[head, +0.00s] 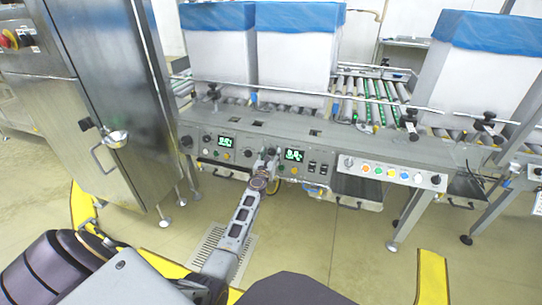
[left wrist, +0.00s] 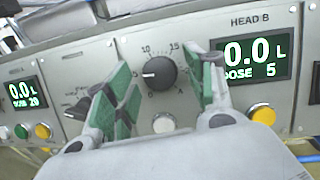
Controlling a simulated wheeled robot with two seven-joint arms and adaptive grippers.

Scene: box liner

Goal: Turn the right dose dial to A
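The right dose dial (left wrist: 158,73) is a black round knob on the grey HEAD B panel, with 10, 15, 0 and A among the marks around it. Its white pointer line points left, and the display (left wrist: 250,58) beside it reads 0.0 L, DOSE 5. My left gripper (left wrist: 165,82) is open, with one green-padded finger on each side of the dial and a visible gap to it. In the head view my left gripper (head: 268,160) is at the panel, left of the lit display (head: 293,155), and covers the dial. My right gripper is not in view.
The left head's display (left wrist: 21,94) reads 0.0 L, DOSE 20. A white button (left wrist: 164,123) sits below the dial and a yellow button (left wrist: 263,114) below the right display. White boxes with blue liners (head: 297,60) stand on the roller conveyor behind. A steel cabinet (head: 115,90) stands left.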

